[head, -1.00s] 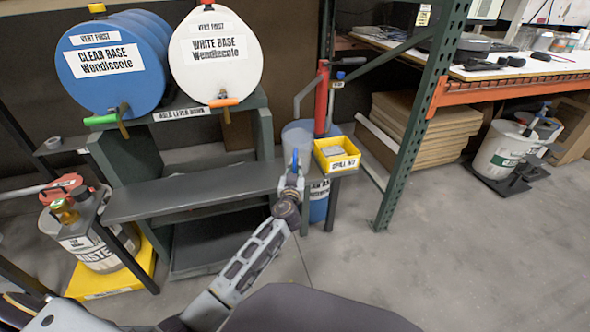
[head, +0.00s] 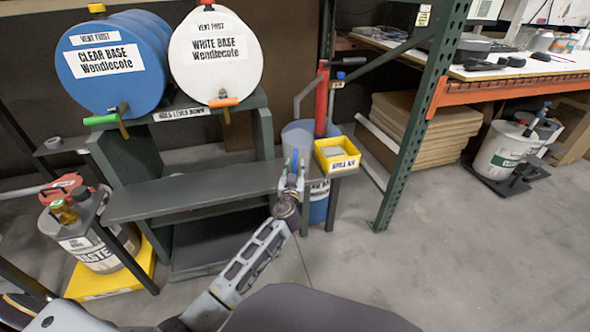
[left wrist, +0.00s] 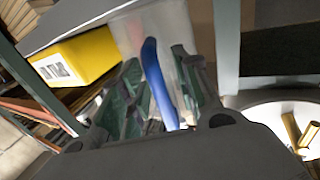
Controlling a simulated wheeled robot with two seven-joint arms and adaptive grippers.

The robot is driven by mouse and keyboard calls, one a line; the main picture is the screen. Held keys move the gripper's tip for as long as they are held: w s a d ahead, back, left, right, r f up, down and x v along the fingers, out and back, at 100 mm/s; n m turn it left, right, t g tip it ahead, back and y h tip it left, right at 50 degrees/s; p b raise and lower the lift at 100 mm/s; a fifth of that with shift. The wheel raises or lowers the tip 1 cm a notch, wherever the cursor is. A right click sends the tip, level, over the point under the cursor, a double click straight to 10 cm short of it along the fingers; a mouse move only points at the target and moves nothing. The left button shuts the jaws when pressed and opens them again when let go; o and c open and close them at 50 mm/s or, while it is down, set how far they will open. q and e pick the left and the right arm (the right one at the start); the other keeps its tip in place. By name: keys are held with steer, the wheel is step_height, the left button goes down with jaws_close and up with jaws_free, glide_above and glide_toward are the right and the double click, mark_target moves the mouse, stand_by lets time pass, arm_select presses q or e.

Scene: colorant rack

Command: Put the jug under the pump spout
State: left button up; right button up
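The jug (left wrist: 178,32) is translucent with a blue handle (left wrist: 154,80). In the head view the jug (head: 303,140) is in front of the pump's blue drum, and what is beneath it is hidden. My left gripper (head: 292,178) is at the handle. Its fingers (left wrist: 160,85) stand on both sides of the handle, drawn in and seemingly shut on it. The red pump (head: 322,95) rises behind the jug. Its grey spout pipe (head: 300,96) bends down above the jug; whether they line up in depth is unclear. My right gripper is not in view.
A yellow spill kit bin (head: 337,156) sits close to the jug's right. A grey bench (head: 190,193) lies to the left, below a blue drum (head: 115,65) and a white drum (head: 217,55). A green rack post (head: 415,120) stands at right.

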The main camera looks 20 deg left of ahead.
arm_select(q)
steer(key=shift+r, duration=0.15)
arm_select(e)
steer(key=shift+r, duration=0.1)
arm_select(q)
steer(key=shift+s+d, duration=0.1)
steer(key=shift+s, duration=0.4)
steer(key=shift+s+d+p, duration=0.15)
steer(key=shift+s+d, duration=0.05)
steer(key=shift+s, duration=0.7)
steer(key=shift+s+d+p, duration=0.15)
steer(key=shift+s, duration=0.75)
steer(key=shift+s+d, duration=0.15)
steer(key=shift+s, duration=0.6)
steer(key=shift+s+d, duration=0.15)
steer(key=shift+s, duration=0.6)
steer(key=shift+s+d, duration=0.25)
steer(key=shift+s, duration=0.8)
steer(key=shift+s+d, duration=0.2)
steer(key=shift+s, duration=0.85)
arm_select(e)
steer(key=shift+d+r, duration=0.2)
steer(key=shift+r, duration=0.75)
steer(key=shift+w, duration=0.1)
